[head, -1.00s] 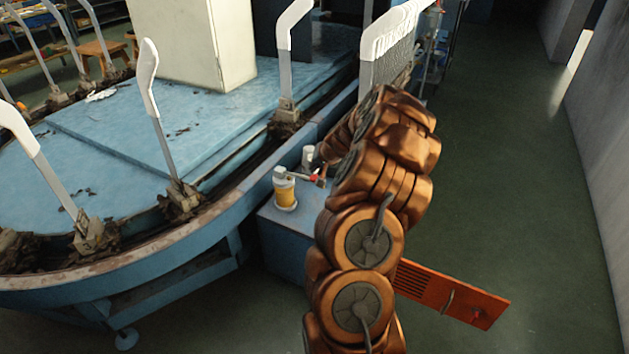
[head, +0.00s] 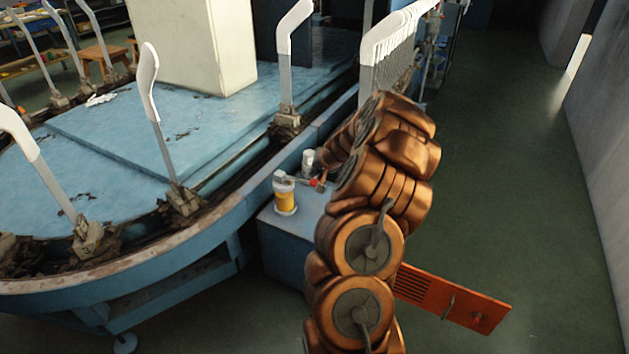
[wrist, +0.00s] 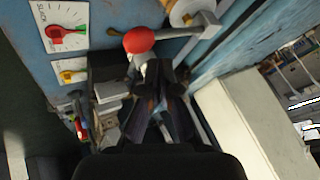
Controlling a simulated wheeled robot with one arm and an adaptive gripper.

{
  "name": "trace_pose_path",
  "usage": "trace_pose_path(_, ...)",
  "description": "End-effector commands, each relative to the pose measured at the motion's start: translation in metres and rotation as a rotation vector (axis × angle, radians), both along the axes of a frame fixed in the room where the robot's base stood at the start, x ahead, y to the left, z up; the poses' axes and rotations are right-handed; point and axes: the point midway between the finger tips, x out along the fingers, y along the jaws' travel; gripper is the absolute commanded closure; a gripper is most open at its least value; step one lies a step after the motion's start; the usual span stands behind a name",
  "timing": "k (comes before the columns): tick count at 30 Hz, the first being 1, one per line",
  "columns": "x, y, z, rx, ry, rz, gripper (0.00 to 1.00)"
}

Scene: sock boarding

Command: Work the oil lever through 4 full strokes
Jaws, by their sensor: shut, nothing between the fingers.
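The oil pump (head: 285,197) has a yellow cup and stands on a blue box beside the machine rim. Its lever (head: 299,180) reaches right and ends in a red knob (head: 314,183). The wrist view shows the red knob (wrist: 138,40) on its rod (wrist: 182,33), just beyond the dark fingers of my gripper (wrist: 158,78). The gripper is shut and empty, with its tips close to the knob. I cannot tell whether they touch it. My arm hides most of the gripper in the head view.
A white dial plate with a red pointer (wrist: 62,28) and a smaller yellow-handled plate (wrist: 72,72) are on the blue panel. Upright boards with white socks (head: 148,75) line the machine rim. An orange panel (head: 460,300) juts out at lower right. The green floor at right is clear.

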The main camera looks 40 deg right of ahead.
Motion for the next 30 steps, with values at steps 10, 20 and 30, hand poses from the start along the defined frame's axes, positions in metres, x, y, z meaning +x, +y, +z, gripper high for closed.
trace_pose_path(10,0.0,0.0001,-0.0001,0.0,0.0,0.0,1.0)
trace_pose_path(20,-0.0007,-0.0001,-0.0073,0.0,0.0,0.0,1.0)
trace_pose_path(30,-0.0011,-0.0002,-0.0085,0.0,0.0,0.0,1.0)
